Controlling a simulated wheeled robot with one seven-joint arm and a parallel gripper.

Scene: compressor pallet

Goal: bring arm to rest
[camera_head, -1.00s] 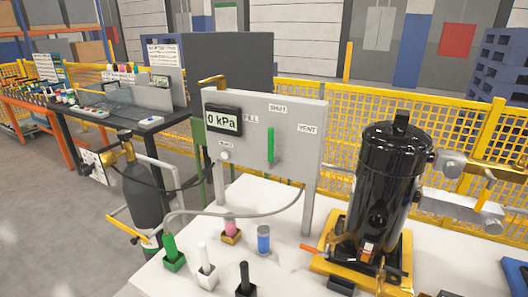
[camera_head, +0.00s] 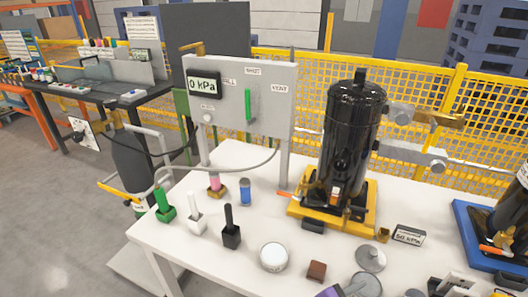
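My gripper and arm are not in view. A black compressor (camera_head: 352,135) stands upright on a yellow base (camera_head: 357,212) on the white table (camera_head: 215,245). Metal fittings (camera_head: 402,148) reach out to the right beside its upper part. A grey panel (camera_head: 268,112) on legs stands left of it, with a green lever (camera_head: 248,105) and a display (camera_head: 204,84) reading 0 kPa.
White (camera_head: 197,220) and black (camera_head: 231,234) holders, a blue cylinder (camera_head: 245,191) and a round white container (camera_head: 273,256) stand on the table. A second dark unit sits in a blue tray (camera_head: 470,240) at the right edge. A gas cylinder (camera_head: 130,163) stands left. Yellow mesh fencing (camera_head: 425,115) runs behind.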

